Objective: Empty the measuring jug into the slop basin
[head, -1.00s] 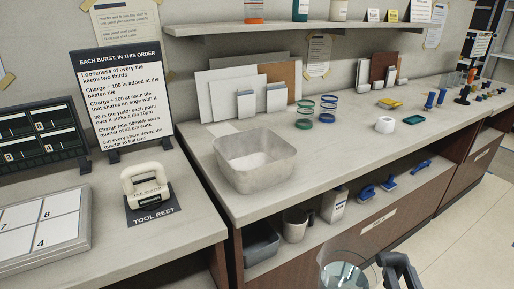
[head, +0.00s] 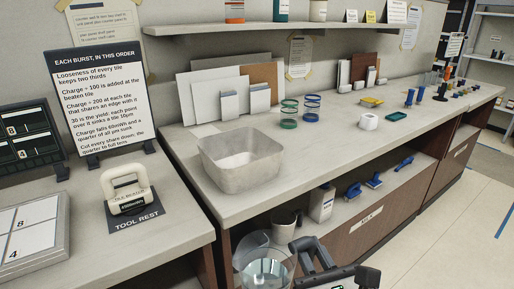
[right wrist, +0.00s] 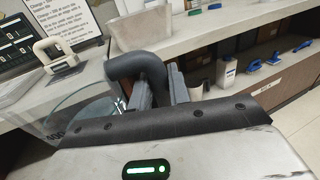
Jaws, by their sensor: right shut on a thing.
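The clear measuring jug (head: 264,268) is at the bottom of the head view, in front of the counter and lower than its top, with pale clear liquid inside. It also shows at the left of the right wrist view (right wrist: 88,112). My right gripper (head: 308,252) is shut on the jug's dark handle (right wrist: 138,62). The grey, square slop basin (head: 242,178) stands upright on the counter, beyond and above the jug. Its side shows at the top of the right wrist view (right wrist: 142,30). My left gripper is not in view.
The counter edge (head: 290,204) lies between jug and basin. The shelf below holds a mug (head: 284,222), a white container (head: 321,204) and blue-handled tools (head: 354,190). A tool rest (head: 140,222) is at left.

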